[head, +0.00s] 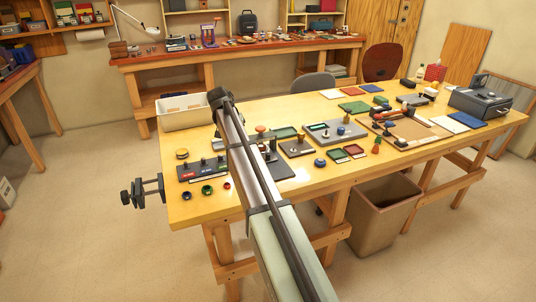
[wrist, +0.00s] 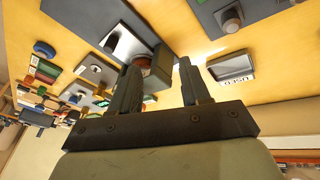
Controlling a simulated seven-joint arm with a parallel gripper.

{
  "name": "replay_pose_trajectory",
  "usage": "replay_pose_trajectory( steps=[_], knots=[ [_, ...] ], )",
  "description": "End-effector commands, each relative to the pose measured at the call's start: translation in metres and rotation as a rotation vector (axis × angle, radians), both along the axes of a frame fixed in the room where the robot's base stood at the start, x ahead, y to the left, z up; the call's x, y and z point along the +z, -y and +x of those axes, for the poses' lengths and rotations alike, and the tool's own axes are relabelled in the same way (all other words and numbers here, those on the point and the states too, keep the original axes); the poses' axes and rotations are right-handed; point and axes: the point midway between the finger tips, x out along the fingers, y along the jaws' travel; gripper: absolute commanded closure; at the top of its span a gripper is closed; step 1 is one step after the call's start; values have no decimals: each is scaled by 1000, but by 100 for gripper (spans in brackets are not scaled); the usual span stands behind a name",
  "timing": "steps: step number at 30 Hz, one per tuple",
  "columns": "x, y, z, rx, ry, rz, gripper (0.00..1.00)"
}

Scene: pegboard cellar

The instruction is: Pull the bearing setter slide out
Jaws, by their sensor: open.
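In the wrist view my gripper (wrist: 158,80) is open, its two dark fingers apart over the yellow table. A reddish-brown round knob (wrist: 143,62) beside a grey-green block (wrist: 162,66) shows just past the left finger, on a grey plate (wrist: 85,18) with a bright metal strip. This may be the bearing setter and its slide; I cannot tell for sure. The left finger partly covers it, and I cannot tell whether it touches. In the head view a brown-topped knob (head: 261,129) stands just right of my arm, which hides my fingers.
A white bin (head: 185,113) stands at the table's back left. A switch panel (head: 203,169) and several coloured round pieces lie left of my arm. Small trays (head: 337,156) and a grey plate device (head: 335,131) lie right of it. A labelled tray (wrist: 231,67) is near the right finger.

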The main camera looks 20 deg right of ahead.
Motion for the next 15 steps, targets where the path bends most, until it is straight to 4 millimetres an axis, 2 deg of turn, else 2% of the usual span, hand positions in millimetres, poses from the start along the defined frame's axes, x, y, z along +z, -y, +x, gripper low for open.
replay_pose_trajectory(
  steps=[1, 6, 10, 15],
  knots=[
    [7, 21, 0, -11, -29, 42, 53],
    [27, 71, -13, -7, -118, 187, 53],
    [41, 98, -22, 8, -156, 271, 53],
    [50, 114, -29, 25, -182, 330, 53]
  ],
)
